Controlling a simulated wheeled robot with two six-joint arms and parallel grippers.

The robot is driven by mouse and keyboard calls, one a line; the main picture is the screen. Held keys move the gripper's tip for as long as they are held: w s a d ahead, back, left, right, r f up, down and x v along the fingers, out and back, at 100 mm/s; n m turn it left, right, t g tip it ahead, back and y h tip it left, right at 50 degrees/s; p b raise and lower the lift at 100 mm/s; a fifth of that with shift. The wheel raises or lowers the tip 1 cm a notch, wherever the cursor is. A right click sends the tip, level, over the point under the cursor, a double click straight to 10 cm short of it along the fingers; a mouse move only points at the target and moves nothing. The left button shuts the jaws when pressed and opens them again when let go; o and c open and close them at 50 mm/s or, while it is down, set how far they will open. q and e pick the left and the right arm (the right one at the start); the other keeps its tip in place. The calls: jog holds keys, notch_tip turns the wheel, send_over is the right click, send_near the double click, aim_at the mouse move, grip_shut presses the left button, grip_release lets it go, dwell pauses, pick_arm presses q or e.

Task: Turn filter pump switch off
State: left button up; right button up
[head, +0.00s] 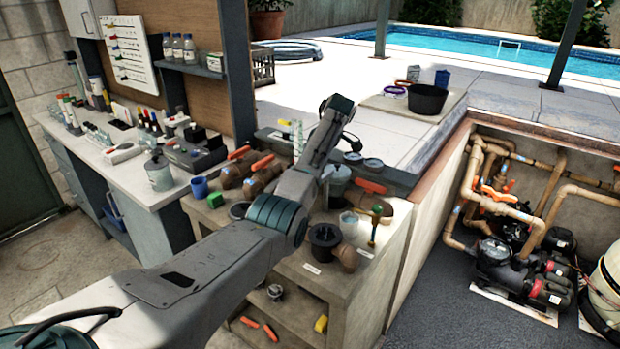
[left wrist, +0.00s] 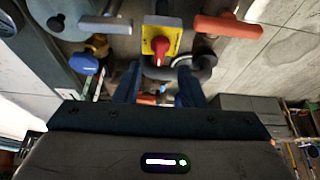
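A red rotary knob on a yellow plate (left wrist: 160,45), which looks like the switch, shows at the top middle of the left wrist view. My left gripper (left wrist: 158,72) is open, its two dark fingers apart. The knob appears between and just beyond the fingertips; I cannot tell whether they touch it. My right gripper is in neither view.
Orange-red valve handles (left wrist: 228,26) and a blue knob (left wrist: 84,64) lie close around the switch.

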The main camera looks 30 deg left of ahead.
pick_arm(q)
jog(key=b+v, duration=0.1)
jog(key=v, duration=0.3)
jog(key=shift+a, duration=0.1)
jog(key=shift+f, duration=0.1)
dwell(0.3)
